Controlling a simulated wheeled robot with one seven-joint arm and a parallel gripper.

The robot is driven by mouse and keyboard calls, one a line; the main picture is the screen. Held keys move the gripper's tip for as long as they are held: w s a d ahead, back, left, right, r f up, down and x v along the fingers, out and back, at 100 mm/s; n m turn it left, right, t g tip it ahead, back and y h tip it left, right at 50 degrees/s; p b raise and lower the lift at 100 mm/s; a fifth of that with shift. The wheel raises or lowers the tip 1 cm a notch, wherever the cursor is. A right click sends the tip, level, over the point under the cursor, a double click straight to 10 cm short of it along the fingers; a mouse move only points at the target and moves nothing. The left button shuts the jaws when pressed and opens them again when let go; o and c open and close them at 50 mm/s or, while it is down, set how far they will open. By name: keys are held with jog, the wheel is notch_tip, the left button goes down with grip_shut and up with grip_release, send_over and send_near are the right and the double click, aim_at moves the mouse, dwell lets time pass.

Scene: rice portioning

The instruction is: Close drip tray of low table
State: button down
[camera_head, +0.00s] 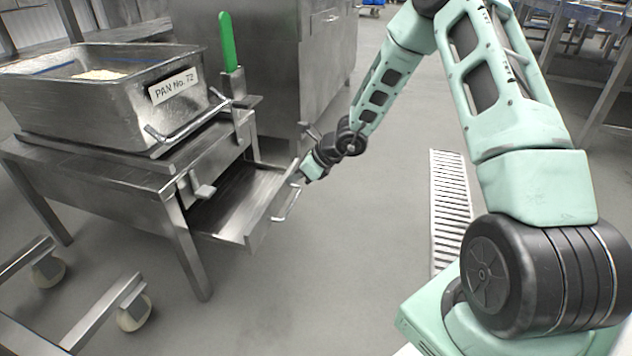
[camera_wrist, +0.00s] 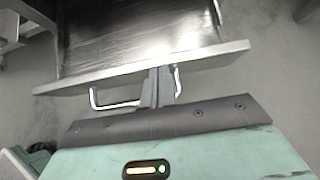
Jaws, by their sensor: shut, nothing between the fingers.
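The drip tray (camera_head: 238,201) is a shallow metal drawer pulled out from under the low table (camera_head: 95,168). Its front panel and bar handle (camera_head: 288,204) face my arm. My gripper (camera_head: 296,172) is at the tray's front edge, beside the handle. In the wrist view the tray (camera_wrist: 140,35) lies ahead, with its front rim running across the picture. The shut gripper (camera_wrist: 158,80) reaches the front panel between the two ends of the handle (camera_wrist: 112,104). It holds nothing. I cannot tell whether the tips press on the panel.
A metal pan labelled "PAN No. 72" (camera_head: 130,105) with pale contents sits on the low table. A green-handled tool (camera_head: 228,45) stands at the table's corner. A steel cabinet (camera_head: 290,70) is behind. A floor grate (camera_head: 450,205) lies right; floor before the tray is clear.

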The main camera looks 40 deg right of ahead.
jog(key=p, duration=0.3)
send_over(251, 187)
jog(key=shift+a, duration=0.1)
